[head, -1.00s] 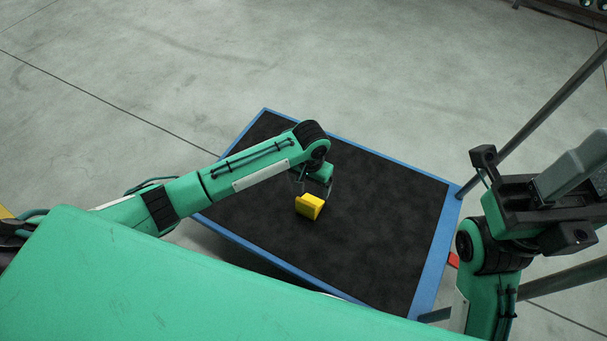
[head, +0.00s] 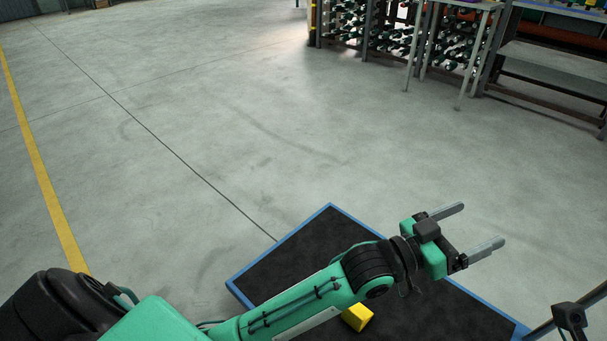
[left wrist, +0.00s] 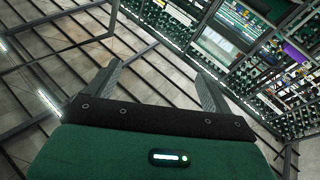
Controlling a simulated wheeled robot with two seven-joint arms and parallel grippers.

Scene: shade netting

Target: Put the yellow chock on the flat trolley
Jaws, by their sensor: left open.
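The yellow chock (head: 357,317) rests on the black deck of the flat trolley (head: 300,250), which has a blue rim. My left forearm crosses in front of the chock and hides part of it. My left gripper (head: 475,229) is open and empty, raised above the trolley and pointing away to the right, apart from the chock. In the left wrist view its two fingers (left wrist: 158,88) stand apart with nothing between them. At the lower right edge of the head view a small dark part of my right arm shows; its fingertips cannot be made out.
Racks with bottles (head: 390,38) and a workbench (head: 555,70) stand at the far back. A grey trolley rail (head: 565,318) rises at the lower right. The concrete floor beyond the trolley is clear, with a yellow line (head: 42,175) at left.

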